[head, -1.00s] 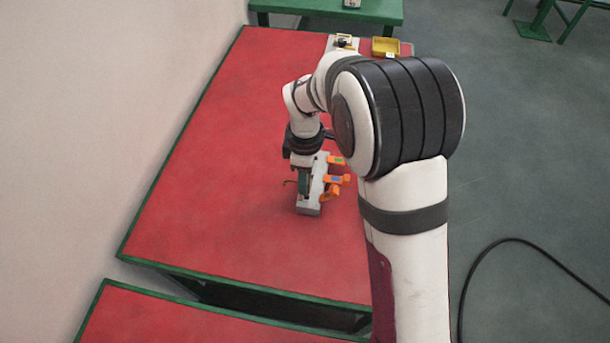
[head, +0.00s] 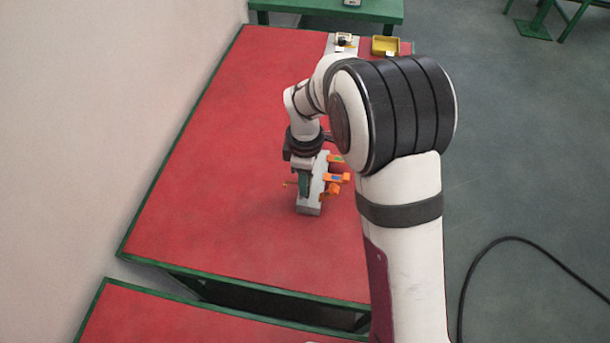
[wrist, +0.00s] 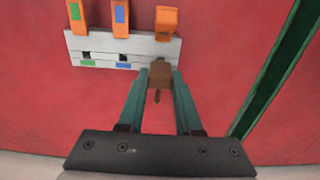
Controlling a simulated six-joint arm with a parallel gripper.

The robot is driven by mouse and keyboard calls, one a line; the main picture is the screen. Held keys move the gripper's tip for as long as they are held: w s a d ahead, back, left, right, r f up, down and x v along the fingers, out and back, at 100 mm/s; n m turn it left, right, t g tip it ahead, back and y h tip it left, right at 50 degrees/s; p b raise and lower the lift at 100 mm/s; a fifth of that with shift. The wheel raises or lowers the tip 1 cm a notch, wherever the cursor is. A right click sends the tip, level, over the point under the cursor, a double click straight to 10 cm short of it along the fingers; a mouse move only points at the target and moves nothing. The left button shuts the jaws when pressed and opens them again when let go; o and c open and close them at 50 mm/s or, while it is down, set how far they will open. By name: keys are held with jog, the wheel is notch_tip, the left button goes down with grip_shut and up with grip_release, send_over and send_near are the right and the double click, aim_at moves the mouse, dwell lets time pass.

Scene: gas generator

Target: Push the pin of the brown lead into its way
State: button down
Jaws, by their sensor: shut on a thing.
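My gripper (wrist: 158,82) is shut on the brown lead (wrist: 160,74), whose brown body sits between the teal fingertips. A thin brown tail points back toward the wrist. The grey connector block (wrist: 108,46) lies ahead, with orange levers standing on it. Two dark ways show beside green and blue marks. The brown lead's front end is at the block's near edge, below the right-hand orange lever (wrist: 167,22). The way there is hidden, so I cannot tell how far the pin is in. In the head view, my gripper (head: 303,186) is beside the block (head: 310,209).
The red tabletop (head: 220,220) is mostly clear around the block, with a green edge (wrist: 280,70) to the right in the wrist view. A yellow bin (head: 385,46) and a small device (head: 344,41) stand at the far end.

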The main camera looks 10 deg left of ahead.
jog(key=shift+f, duration=1.3)
jog(key=c, duration=0.5)
grip_release()
notch_tip(320, 180, up, 16)
